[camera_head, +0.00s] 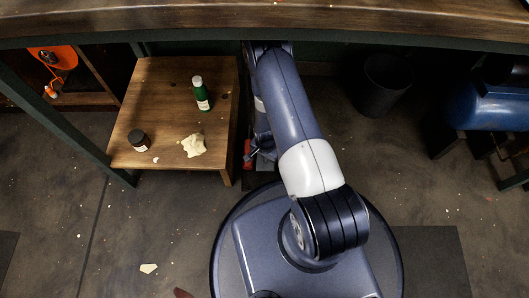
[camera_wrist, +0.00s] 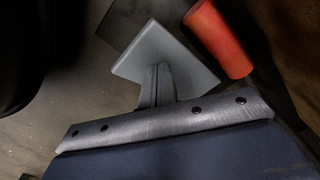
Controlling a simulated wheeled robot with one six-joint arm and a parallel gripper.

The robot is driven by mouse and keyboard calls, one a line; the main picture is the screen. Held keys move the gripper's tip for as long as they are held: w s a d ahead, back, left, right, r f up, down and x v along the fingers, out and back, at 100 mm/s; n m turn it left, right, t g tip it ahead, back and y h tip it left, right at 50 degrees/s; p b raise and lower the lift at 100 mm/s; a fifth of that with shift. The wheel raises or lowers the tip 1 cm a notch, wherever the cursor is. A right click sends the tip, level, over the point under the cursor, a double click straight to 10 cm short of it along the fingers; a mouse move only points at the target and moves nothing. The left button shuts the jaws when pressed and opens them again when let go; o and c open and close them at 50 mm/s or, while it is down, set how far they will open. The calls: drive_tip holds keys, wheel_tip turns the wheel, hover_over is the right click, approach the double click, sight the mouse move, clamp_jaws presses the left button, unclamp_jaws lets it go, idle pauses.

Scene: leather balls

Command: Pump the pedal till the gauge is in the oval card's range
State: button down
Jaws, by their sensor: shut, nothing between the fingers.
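My arm reaches forward and under the bench in the head view. A small part of a foot pump, with a red part (camera_head: 247,148), shows on the floor beside my arm. In the wrist view a red cylinder (camera_wrist: 220,38) lies at the upper right. I cannot clearly make out the pedal. No gauge face or oval card can be read in either view.
A low wooden table (camera_head: 150,98) left of my arm holds a green bottle (camera_head: 201,94), a dark jar (camera_head: 138,140) and a pale crumpled piece (camera_head: 193,146). A dark bin (camera_head: 386,85) and a blue tank (camera_head: 495,105) stand to the right. The bench (camera_head: 400,18) overhangs.

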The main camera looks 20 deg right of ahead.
drive_tip(key=shift+f, duration=0.15)
wheel_tip(320, 180, down, 5)
drive_tip(key=b, duration=0.4)
drive_tip(key=shift+w+r, duration=0.15)
drive_tip(key=shift+r, duration=0.05)
drive_tip(key=shift+r+p, duration=1.25)
drive_tip(key=shift+r, duration=1.2)
drive_tip(key=shift+s+f, duration=0.1)
drive_tip(key=shift+s, duration=0.1)
